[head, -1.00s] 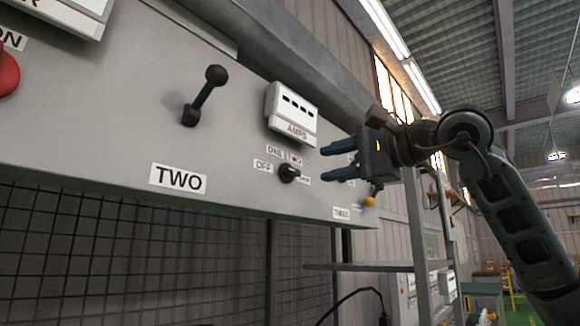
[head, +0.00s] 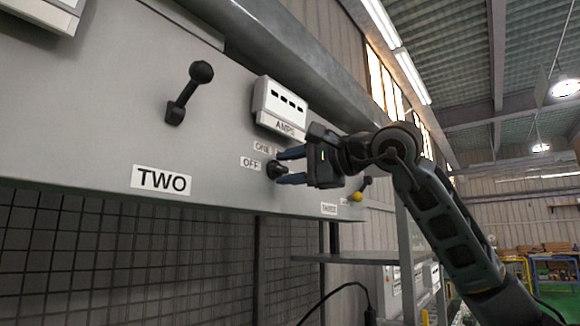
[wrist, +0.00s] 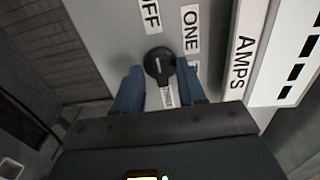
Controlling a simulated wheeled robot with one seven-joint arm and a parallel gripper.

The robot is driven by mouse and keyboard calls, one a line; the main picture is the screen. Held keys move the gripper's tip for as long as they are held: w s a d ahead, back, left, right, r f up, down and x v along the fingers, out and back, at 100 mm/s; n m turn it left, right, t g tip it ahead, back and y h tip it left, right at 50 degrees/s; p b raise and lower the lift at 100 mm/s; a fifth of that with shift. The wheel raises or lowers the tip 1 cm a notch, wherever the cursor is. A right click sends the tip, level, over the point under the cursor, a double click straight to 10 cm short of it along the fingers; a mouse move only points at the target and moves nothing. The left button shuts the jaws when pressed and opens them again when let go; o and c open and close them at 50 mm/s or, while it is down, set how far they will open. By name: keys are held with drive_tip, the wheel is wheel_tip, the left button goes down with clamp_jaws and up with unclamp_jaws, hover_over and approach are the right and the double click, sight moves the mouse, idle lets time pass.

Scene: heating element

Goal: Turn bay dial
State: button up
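The bay dial (head: 274,169) is a small round black knob on the grey panel, below the AMPS meter (head: 281,106). Labels OFF and ONE stand around it. In the wrist view the dial (wrist: 159,65) shows a pale pointer line, with the OFF label (wrist: 150,15) and ONE label (wrist: 190,30) beside it. My gripper (head: 288,167) is at the dial, its blue fingers apart and pointing at the panel. In the wrist view the fingers (wrist: 161,88) lie on either side of the dial's near edge, with gaps visible. Another label is partly hidden between the fingers.
A black lever (head: 188,94) sticks out of the panel left of the meter, above the TWO label (head: 161,180). A yellow-tipped lever (head: 359,195) is right of my gripper. A grey shelf (head: 345,257) stands below, and a black cable (head: 335,290) hangs there.

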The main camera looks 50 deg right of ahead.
clamp_jaws()
drive_tip(key=shift+f+m+b, duration=0.15)
drive_tip(key=shift+m+b, duration=0.15)
drive_tip(key=shift+b, duration=0.25)
drive_tip(key=shift+f+m+b, duration=0.1)
drive_tip(key=shift+m+b, duration=0.8)
drive_tip(key=shift+b, duration=0.35)
drive_tip(key=m+b, duration=0.2)
drive_tip(key=shift+m+b, duration=0.4)
drive_tip(key=m+b, duration=0.3)
drive_tip(key=shift+m+b, duration=1.1)
drive_tip(key=shift+m, duration=0.6)
drive_tip(key=shift+r, duration=0.2)
